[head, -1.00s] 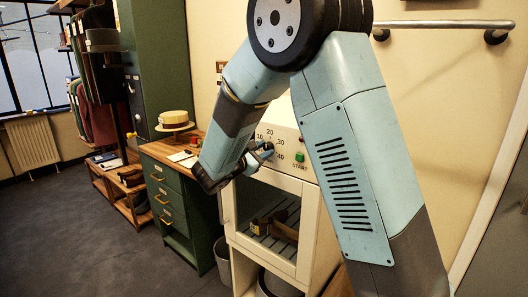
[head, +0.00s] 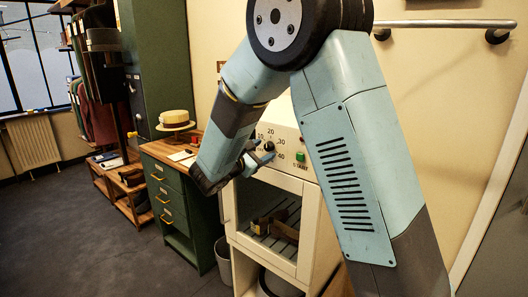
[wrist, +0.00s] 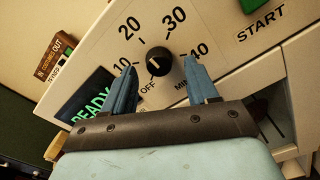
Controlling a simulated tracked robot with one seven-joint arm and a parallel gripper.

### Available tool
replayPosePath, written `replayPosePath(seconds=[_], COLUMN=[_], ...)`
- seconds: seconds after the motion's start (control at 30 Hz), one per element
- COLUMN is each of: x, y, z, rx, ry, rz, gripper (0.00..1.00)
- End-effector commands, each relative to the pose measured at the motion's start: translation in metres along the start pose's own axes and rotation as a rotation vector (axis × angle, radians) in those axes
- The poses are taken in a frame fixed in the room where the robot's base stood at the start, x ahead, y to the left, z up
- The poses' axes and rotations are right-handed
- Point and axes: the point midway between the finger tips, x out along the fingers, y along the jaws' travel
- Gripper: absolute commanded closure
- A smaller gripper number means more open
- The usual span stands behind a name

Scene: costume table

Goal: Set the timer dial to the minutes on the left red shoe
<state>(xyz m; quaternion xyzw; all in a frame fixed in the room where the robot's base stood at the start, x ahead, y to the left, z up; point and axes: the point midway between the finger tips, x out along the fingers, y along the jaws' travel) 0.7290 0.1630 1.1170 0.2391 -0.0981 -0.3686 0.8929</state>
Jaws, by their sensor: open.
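The timer dial (wrist: 158,62) is a round black knob on the cream panel, ringed by OFF, 10, 20, 30 and 40. A small pale mark on its left part seems to point up-left; its exact setting is unclear. In the head view the dial (head: 269,146) shows beyond my fingers. My gripper (wrist: 159,68) is open, one finger on each side of the dial in the wrist view, with visible gaps; the depth between them is unclear. In the head view my gripper (head: 252,160) is just left of and below the dial. I cannot make out a red shoe or its minutes.
A green START button (wrist: 262,32) is right of the dial. A lit READY display (wrist: 92,112) is at left, partly behind a finger. The windowed cabinet (head: 233,240) holds brownish items. A green desk (head: 170,205) with a straw hat (head: 175,118) stands left.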

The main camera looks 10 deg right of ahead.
Motion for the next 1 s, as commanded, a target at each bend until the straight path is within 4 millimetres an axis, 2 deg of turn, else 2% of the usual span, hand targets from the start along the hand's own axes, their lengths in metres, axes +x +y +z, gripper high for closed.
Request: replayPosePath(seconds=[0.4, 0.6, 0.8, 1.0], x=[-0.079, -0.11, -0.125, -0.128], y=[0.0, 0.0, 0.0, -0.001], z=[-0.001, -0.002, -0.002, -0.001], rx=[0.0, -0.001, -0.001, -0.001], ry=[0.001, 0.002, 0.001, 0.0], rz=[0.002, 0.002, 0.001, 0.0], gripper=[0.42, 0.42, 0.42, 0.42])
